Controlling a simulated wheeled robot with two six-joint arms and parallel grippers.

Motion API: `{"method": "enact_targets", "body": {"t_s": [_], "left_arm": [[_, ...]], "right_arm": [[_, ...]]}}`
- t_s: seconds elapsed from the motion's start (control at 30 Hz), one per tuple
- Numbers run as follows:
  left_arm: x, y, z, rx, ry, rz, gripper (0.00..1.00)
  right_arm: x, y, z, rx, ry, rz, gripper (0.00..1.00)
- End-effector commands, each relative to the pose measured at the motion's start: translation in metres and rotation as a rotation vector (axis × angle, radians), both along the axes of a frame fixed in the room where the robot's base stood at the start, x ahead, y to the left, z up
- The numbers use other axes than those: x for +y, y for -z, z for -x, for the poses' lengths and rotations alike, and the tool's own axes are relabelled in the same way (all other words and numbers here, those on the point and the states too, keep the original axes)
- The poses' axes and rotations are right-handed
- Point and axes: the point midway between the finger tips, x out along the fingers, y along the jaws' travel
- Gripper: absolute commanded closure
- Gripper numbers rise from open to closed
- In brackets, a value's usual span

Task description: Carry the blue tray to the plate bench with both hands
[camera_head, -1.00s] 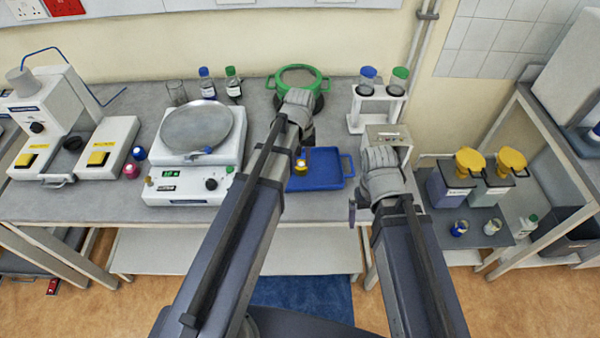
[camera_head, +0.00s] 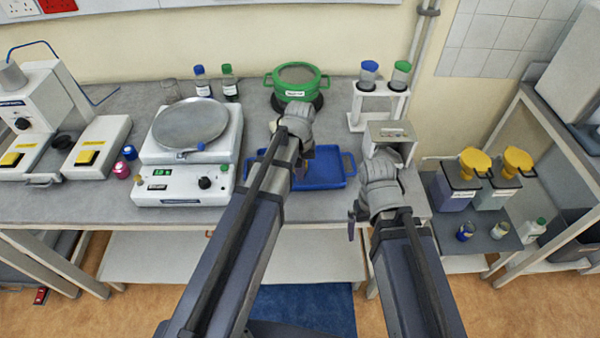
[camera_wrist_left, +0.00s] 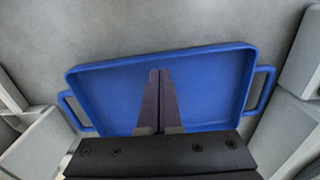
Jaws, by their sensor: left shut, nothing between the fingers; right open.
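The blue tray (camera_head: 326,172) lies on the grey bench, partly hidden by my left arm. It also shows in the left wrist view (camera_wrist_left: 205,85), flat, with a loop handle at each end and nothing seen in it. I cannot tell which surface is the plate bench.
A balance-like device with a round plate (camera_head: 190,125) stands left of the tray. A green pot (camera_head: 296,84) is behind it. A white rack (camera_head: 379,103) with two capped jars stands at the back right. Another bench (camera_head: 545,125) is at the right.

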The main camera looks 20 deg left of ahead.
Motion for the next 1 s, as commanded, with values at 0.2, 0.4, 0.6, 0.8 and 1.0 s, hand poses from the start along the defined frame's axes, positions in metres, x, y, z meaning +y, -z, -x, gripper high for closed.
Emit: {"method": "enact_targets", "body": {"t_s": [0.2, 0.4, 0.6, 0.8, 1.0], "left_arm": [[0.000, 0.027, 0.000, 0.000, 0.000, 0.000, 1.00], [0.000, 0.028, 0.000, 0.000, 0.000, 0.000, 1.00], [0.000, 0.028, 0.000, 0.000, 0.000, 0.000, 1.00], [-0.003, 0.028, 0.012, 0.000, 0.001, 0.000, 1.00], [-0.010, 0.028, 0.035, 0.000, 0.002, 0.000, 1.00]], "right_arm": [[0.000, 0.027, 0.000, 0.000, 0.000, 0.000, 0.00], [0.000, 0.028, 0.000, 0.000, 0.000, 0.000, 0.00], [0.000, 0.028, 0.000, 0.000, 0.000, 0.000, 0.00], [0.000, 0.028, 0.000, 0.000, 0.000, 0.000, 0.00], [0.000, 0.028, 0.000, 0.000, 0.000, 0.000, 0.00]]}}
